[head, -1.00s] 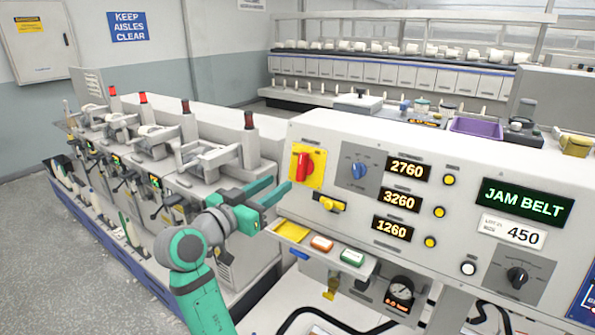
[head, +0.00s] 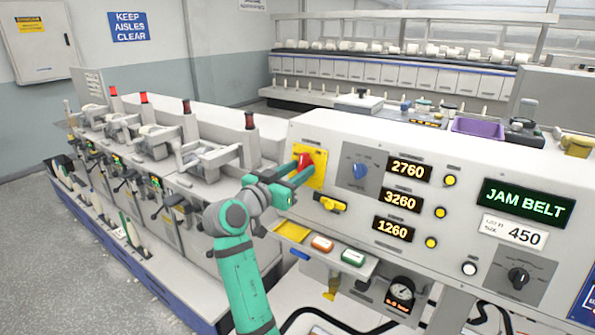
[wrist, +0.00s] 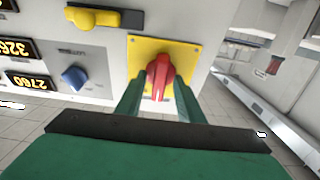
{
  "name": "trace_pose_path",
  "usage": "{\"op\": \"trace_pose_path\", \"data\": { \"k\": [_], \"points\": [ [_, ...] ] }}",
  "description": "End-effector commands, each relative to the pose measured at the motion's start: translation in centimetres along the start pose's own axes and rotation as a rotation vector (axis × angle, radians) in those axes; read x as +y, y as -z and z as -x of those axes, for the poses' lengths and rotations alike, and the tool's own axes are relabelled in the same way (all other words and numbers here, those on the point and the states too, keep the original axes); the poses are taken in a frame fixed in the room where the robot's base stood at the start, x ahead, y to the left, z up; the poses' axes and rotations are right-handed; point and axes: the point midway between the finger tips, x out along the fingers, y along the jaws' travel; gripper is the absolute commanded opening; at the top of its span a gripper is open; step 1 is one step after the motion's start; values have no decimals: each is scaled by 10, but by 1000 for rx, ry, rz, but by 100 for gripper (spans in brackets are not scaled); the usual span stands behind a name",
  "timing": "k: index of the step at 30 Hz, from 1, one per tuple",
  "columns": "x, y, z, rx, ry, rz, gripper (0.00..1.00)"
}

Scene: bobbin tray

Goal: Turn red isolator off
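The red isolator (head: 305,160) is a red rotary handle on a yellow square plate (head: 319,158) at the left end of the light grey panel. Its lower part is hidden by my gripper in the head view. My gripper (head: 299,167) is at the handle, with one finger on each side of it. In the wrist view the red handle (wrist: 159,78) stands upright in the picture between the two green fingers (wrist: 160,88). The fingers look open around it; whether they touch it I cannot tell.
A yellow handle (head: 333,205) sits just below the isolator. A blue knob (head: 360,171) is to its right, beside lit number displays (head: 407,170). A small shelf with orange (head: 322,244) and green (head: 353,257) buttons juts out below. Spindle machinery (head: 150,150) stands at left.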

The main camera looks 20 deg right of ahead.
Motion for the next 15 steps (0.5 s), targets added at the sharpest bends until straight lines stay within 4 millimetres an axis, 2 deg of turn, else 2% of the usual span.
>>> {"op": "trace_pose_path", "data": {
  "k": [2,6,15],
  "points": [
    [0,0,0,0,0,0,34],
    [1,0,0,0,-1,0,1],
    [1,0,-1,1,2,13,0]
  ]
}}
